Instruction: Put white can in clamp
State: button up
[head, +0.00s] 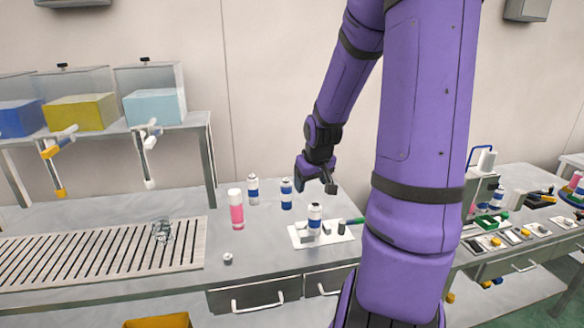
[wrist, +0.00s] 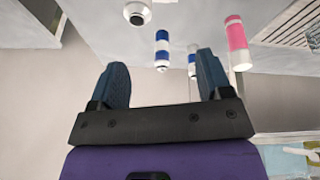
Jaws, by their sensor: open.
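Whether a clamp holds the front can cannot be told. My gripper (head: 330,187) is open and empty, above and right of the cans. The wrist view is upside down and shows the open fingers (wrist: 163,80) with nothing between them, plus two blue-banded cans (wrist: 162,50) beyond. A dark-centred white round thing (wrist: 137,12) sits at its top edge.
A pink can with a white top (head: 236,210) stands left of the white cans. A small round piece (head: 227,258) lies near the bench front. A slatted rack (head: 100,258) covers the left. My arm hides part of the right side.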

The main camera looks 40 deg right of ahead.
jog(key=s+a+r+n, duration=0.2)
jog(key=s+a+r, duration=0.2)
jog(key=a+r, duration=1.05)
jog(key=s+a+r+n+t+y, duration=0.1)
jog(key=s+a+r, duration=0.3)
jog(key=s+a, duration=0.6)
jog(key=shift+s+a+r+t+y, duration=0.4)
jog(key=shift+s+y, duration=0.1)
jog(key=shift+s, duration=0.35)
jog(key=shift+d, duration=0.1)
